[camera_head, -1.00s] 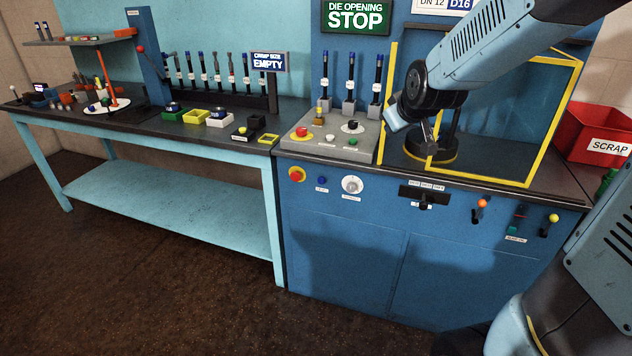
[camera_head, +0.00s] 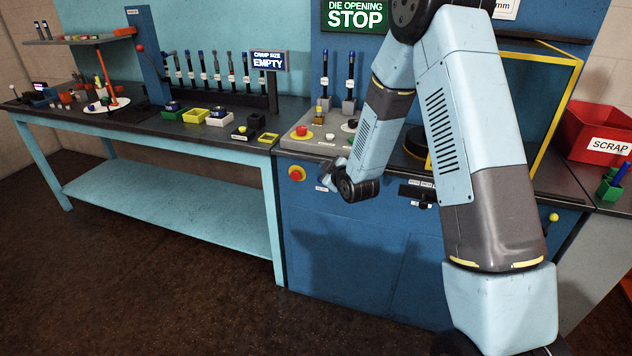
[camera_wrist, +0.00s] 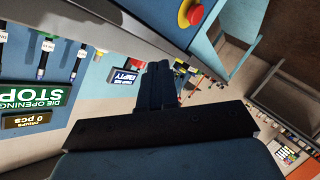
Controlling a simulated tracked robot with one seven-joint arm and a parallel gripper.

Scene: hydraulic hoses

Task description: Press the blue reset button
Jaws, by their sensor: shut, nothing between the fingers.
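The blue reset button sits on the front of the blue cabinet (camera_head: 300,230), right of the red emergency button (camera_head: 297,173). In the head view only its white label (camera_head: 321,188) shows clearly; the button itself is hidden or too small to tell beside my gripper. My gripper (camera_head: 329,180) is in front of the cabinet at this spot, and contact cannot be told. In the wrist view its dark fingers (camera_wrist: 157,85) are together and empty. The red emergency button also shows at the top of the wrist view (camera_wrist: 190,13). I cannot make out the blue button there.
Above the cabinet front is a grey control panel (camera_head: 314,148) with a red button and knobs. My arm covers the dial and much of the right cabinet front. A yellow-framed guard (camera_head: 565,110) and a red scrap bin (camera_head: 592,130) stand right. A light-blue bench (camera_head: 190,215) is left.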

